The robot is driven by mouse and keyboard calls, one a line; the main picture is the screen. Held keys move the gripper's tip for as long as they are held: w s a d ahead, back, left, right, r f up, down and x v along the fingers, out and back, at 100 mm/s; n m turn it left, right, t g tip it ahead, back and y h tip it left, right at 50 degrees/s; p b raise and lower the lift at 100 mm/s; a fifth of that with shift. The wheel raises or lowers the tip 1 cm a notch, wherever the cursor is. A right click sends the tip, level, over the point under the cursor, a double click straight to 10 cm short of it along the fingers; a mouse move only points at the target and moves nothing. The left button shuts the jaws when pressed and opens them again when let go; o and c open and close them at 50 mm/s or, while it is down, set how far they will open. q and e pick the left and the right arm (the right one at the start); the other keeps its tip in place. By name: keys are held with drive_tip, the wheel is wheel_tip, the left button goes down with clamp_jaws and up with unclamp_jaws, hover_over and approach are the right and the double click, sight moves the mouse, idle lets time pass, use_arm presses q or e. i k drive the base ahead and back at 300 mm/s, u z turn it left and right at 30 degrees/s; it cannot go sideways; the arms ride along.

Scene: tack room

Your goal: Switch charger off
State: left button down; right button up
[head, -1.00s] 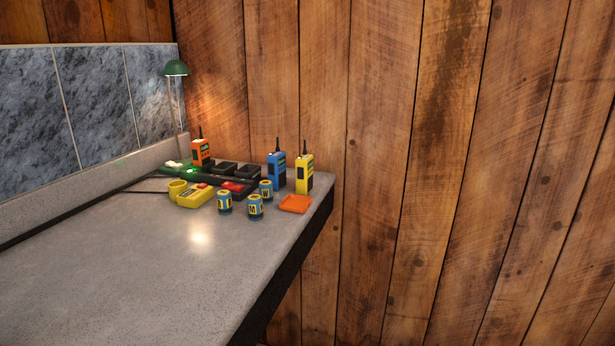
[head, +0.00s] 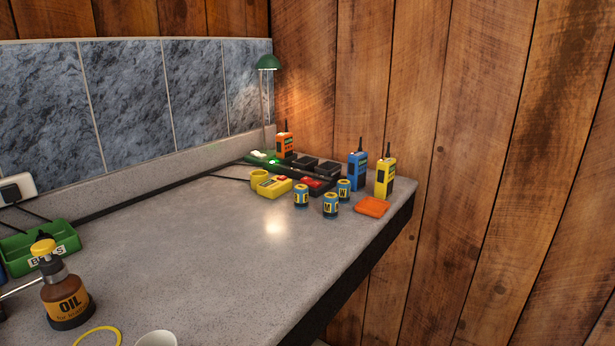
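A dark charger bank (head: 322,173) with several slots stands at the far right end of the counter. Its left end is green, with a small lit green light and a pale switch-like part (head: 262,155); I cannot tell the switch's position. An orange radio (head: 285,146) stands upright at its left slot, and the other black slots look empty. A blue radio (head: 358,171) and a yellow radio (head: 385,178) stand upright to its right. Neither of my grippers is in view.
Several blue-and-yellow cans (head: 331,206), a yellow device (head: 273,187) and an orange tray (head: 372,207) sit before the charger. A green lamp (head: 268,63) stands behind. An oil bottle (head: 68,297) and green bin (head: 40,246) are at left. The middle counter (head: 200,250) is clear.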

sight(308, 181)
drive_tip(key=u, duration=2.95)
drive_tip(key=k, duration=1.4)
drive_tip(key=z, duration=1.85)
